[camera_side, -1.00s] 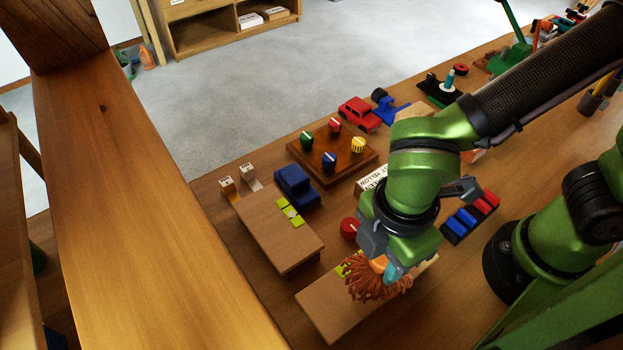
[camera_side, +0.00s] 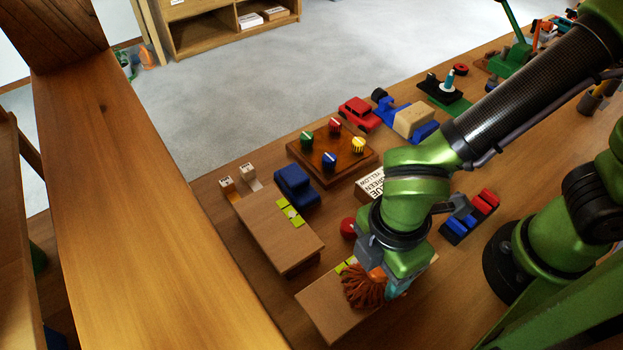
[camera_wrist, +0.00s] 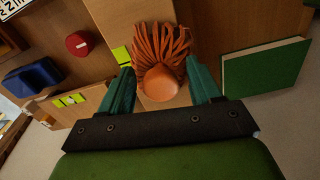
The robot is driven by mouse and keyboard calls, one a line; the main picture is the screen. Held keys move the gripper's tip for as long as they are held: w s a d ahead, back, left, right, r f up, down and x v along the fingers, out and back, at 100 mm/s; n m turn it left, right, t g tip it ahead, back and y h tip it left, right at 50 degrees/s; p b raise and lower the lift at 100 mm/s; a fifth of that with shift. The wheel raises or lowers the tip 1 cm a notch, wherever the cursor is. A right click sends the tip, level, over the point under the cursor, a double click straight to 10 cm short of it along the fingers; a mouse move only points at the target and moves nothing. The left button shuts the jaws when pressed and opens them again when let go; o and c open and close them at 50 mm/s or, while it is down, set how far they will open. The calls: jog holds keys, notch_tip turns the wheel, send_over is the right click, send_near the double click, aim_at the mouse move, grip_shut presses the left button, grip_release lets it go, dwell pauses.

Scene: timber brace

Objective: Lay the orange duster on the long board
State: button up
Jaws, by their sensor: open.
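The orange duster (camera_side: 364,288) has shaggy strands and a smooth orange handle end. It is over the front wooden board (camera_side: 325,306), which looks like the longer of two boards; it seems to rest there, though contact is partly hidden. My gripper (camera_side: 384,275) is just above it, pointing down. In the wrist view the duster (camera_wrist: 163,45) lies between the open teal fingers of my gripper (camera_wrist: 161,84), with gaps either side of the handle. The board (camera_wrist: 110,18) runs beneath the strands, with a yellow-green patch beside them.
Another board (camera_side: 270,228) with yellow-green patches lies to the left. A green book-like slab (camera_wrist: 265,68) is at right in the wrist view.

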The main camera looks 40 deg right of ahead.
jog(key=shift+r, duration=0.1)
notch_tip(320, 180, up, 12)
jog(key=w+d+r+m+t, duration=0.1)
jog(key=w+d+m+t, duration=0.1)
jog(key=d+m, duration=0.5)
jog(key=w+d+r+m+t+y, duration=0.1)
jog(key=w+d+r+m+t, duration=0.1)
jog(key=w+d+m, duration=0.2)
jog(key=w+d+r+m+t+y, duration=0.1)
jog(key=w+d+m+t, duration=0.1)
jog(key=d+m, duration=0.7)
jog(key=shift+w+d+r+m+t, duration=0.35)
jog(key=shift+d+t, duration=0.25)
jog(key=shift+d, duration=0.65)
